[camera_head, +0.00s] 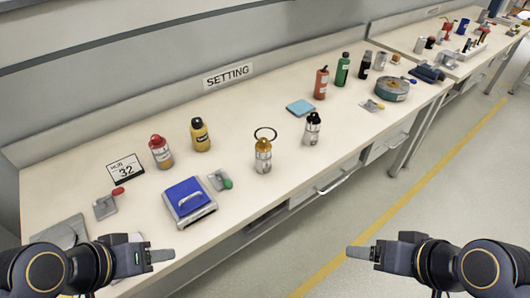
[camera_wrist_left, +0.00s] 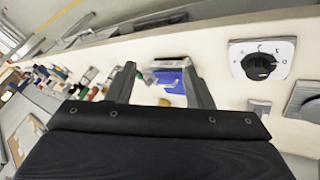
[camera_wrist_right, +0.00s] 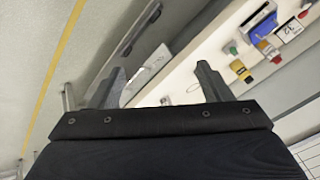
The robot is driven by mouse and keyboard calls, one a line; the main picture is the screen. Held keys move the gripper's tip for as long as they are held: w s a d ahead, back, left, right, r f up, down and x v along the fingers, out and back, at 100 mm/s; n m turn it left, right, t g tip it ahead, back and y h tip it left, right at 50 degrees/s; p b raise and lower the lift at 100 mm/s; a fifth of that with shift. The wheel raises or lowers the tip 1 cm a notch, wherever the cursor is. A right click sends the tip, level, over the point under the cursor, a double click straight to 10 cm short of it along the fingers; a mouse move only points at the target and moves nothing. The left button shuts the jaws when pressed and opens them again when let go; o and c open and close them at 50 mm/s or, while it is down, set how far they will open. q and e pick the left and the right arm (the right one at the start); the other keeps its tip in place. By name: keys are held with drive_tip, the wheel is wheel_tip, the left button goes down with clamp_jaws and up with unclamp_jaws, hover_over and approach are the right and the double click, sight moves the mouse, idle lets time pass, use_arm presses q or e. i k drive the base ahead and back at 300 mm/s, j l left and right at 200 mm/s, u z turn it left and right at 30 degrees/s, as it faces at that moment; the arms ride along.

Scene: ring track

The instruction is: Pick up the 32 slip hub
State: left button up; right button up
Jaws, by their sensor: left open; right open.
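A white card reading 32 (camera_head: 125,168) stands at the left of the worktop; its smaller print looks like "HUB". I cannot tell for sure whether the card itself or a thing near it is the 32 slip hub. Beside it are a red-capped bottle (camera_head: 160,152) and a small grey plate with a red knob (camera_head: 106,204). The card also shows in the right wrist view (camera_wrist_right: 288,29). My left gripper (camera_head: 166,255) is open and empty near the front edge, below the blue-topped block. My right gripper (camera_head: 358,253) is open and empty, out over the floor.
A blue-topped block with a handle (camera_head: 189,202) sits near the front edge, beside a green-knobbed plate (camera_head: 220,181). A dial (camera_wrist_left: 262,60) shows in the left wrist view.

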sight(263, 160)
drive_tip(key=i+l+u, duration=0.15)
drive_tip(key=l, duration=0.2)
drive_tip(key=i+l+u, duration=0.1)
drive_tip(key=l, duration=0.3)
drive_tip(key=i+l+u, duration=0.15)
drive_tip(key=l, duration=0.25)
drive_tip(key=i+l+u, duration=0.1)
drive_tip(key=l, duration=0.35)
drive_tip(key=i+j, duration=0.05)
drive_tip(key=i, duration=0.1)
